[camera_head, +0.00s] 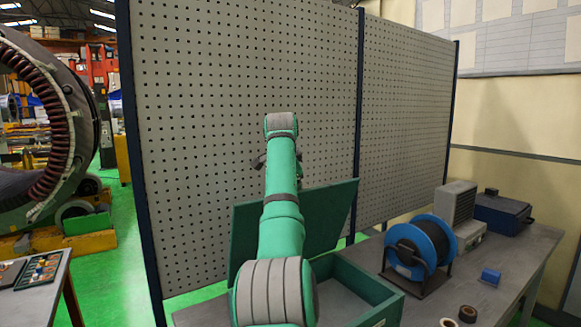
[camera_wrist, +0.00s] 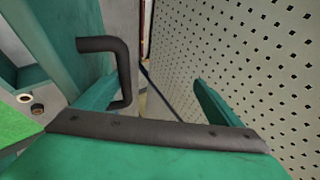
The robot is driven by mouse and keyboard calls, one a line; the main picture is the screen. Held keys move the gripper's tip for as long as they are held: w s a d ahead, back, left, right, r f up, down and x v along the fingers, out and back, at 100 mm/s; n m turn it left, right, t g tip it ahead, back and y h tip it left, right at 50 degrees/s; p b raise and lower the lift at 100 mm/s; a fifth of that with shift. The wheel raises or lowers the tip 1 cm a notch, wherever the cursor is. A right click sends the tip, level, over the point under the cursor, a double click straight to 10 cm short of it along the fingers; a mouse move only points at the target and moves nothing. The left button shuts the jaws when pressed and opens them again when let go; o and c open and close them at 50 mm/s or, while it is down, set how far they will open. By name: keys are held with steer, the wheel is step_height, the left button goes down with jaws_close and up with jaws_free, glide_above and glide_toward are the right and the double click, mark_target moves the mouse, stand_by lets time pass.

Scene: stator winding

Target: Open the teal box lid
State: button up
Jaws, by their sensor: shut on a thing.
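The teal box (camera_head: 375,312) stands on the workbench, its inside partly in view. Its lid (camera_head: 335,210) is raised and leans back toward the pegboard, well clear of the box rim. My arm crosses in front of the lid and hides its middle. My gripper (camera_head: 260,161) is mostly hidden behind the wrist, above the lid's top edge. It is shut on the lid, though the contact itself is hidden. In the wrist view, a dark bent handle (camera_wrist: 122,50) shows against a teal panel.
A grey pegboard (camera_head: 410,110) stands close behind the lid. To the right on the bench are a blue cable reel (camera_head: 420,245), a dark blue case (camera_head: 502,212), a small blue block (camera_head: 490,277) and tape rolls (camera_head: 467,313). A large stator (camera_head: 75,120) stands at left.

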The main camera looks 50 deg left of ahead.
steer(key=shift+s+a+f, duration=0.35)
steer(key=shift+a+f, duration=0.35)
steer(key=shift+f, duration=0.05)
steer(key=c, duration=0.3)
steer(key=v, duration=0.4)
steer(key=w+v, duration=0.1)
steer(key=v, duration=0.3)
steer(key=shift+s+d+r, duration=0.15)
steer(key=shift+d+r, duration=0.25)
steer(key=shift+r, duration=0.1)
steer(key=shift+c, duration=0.6)
steer(key=shift+v, duration=0.95)
steer(key=c, duration=0.9)
steer(key=shift+s+d+r, duration=0.15)
steer(key=shift+d+r, duration=0.05)
steer(key=shift+d, duration=0.25)
steer(key=shift+s+d+r, duration=0.15)
steer(key=shift+d, duration=0.35)
